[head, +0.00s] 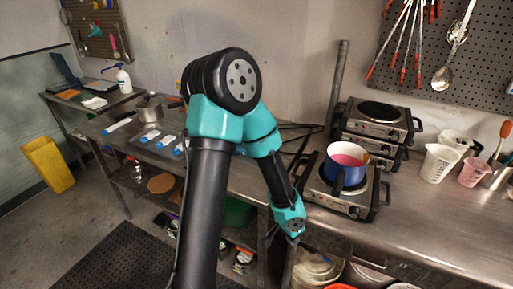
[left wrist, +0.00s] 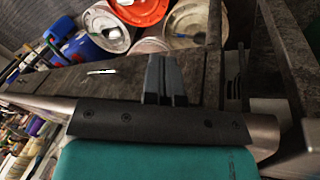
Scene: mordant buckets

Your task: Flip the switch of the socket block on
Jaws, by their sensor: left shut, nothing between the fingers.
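I cannot make out a socket block or its switch for certain in either view. My left arm rises through the middle of the head view and bends down to the table's front edge. My left gripper is at its lower end, just in front of the hot plate; its fingers are hard to see there. In the left wrist view the two dark grey fingers (left wrist: 165,78) are together, with nothing between them. My right gripper is in neither view.
A blue pot (head: 345,166) with pink contents stands on a hot plate (head: 349,208). More hot plates (head: 375,118) are stacked behind. White beakers (head: 437,163) stand at right. Buckets (left wrist: 139,10) sit below the table. The steel tabletop (head: 440,235) is bare at front right.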

